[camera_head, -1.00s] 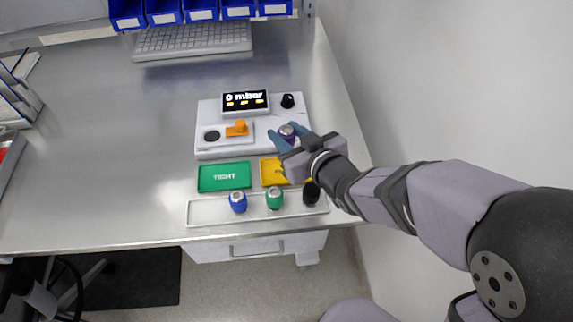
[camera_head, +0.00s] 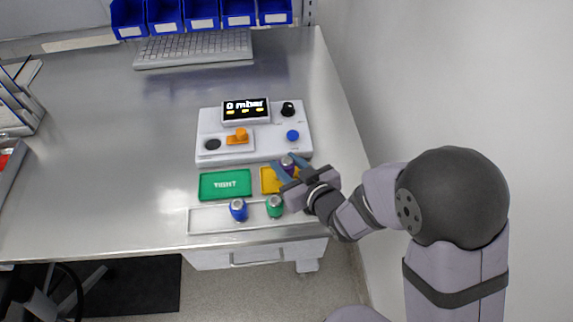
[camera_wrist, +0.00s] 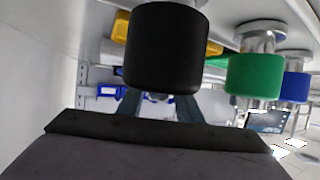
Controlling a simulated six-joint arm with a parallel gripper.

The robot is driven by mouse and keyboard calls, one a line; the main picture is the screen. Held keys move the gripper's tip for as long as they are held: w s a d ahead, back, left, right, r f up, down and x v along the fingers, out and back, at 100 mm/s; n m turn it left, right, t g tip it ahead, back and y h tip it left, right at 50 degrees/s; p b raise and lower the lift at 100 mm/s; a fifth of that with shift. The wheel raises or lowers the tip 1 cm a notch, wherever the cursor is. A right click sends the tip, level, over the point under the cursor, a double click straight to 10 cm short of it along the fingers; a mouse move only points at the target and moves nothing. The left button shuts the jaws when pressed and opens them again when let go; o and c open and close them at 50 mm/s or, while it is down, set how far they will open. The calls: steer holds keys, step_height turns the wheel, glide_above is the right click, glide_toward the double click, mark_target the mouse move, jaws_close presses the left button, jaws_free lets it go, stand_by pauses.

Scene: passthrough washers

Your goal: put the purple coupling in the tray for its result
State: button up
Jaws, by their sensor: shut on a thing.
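The purple coupling (camera_head: 288,167) with its silver top is between the fingers of my gripper (camera_head: 285,163), which is shut on it. In the head view they are at the right edge of the yellow tray (camera_head: 266,182), near the tester's front edge; height above the tray is hard to tell. My gripper covers the yellow tray's right part and any label. The green tray (camera_head: 225,184), whose label reads TIGHT, lies left of it and looks empty. In the wrist view my fingers (camera_wrist: 160,108) show behind a black coupling (camera_wrist: 165,48); the purple coupling cannot be made out there.
The white tester (camera_head: 210,128) has a display (camera_head: 246,110) reading about 0 mbar, an orange lever (camera_head: 238,136), a blue button (camera_head: 293,135) and a black knob (camera_head: 288,109). A white rack (camera_head: 208,219) in front holds a blue coupling (camera_head: 238,210) and a green coupling (camera_head: 275,207).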

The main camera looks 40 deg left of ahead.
steer(key=shift+f, duration=0.5)
steer(key=shift+f, duration=0.2)
steer(key=o, duration=1.2)
steer(key=shift+o, duration=0.2)
steer(key=shift+r, duration=0.1)
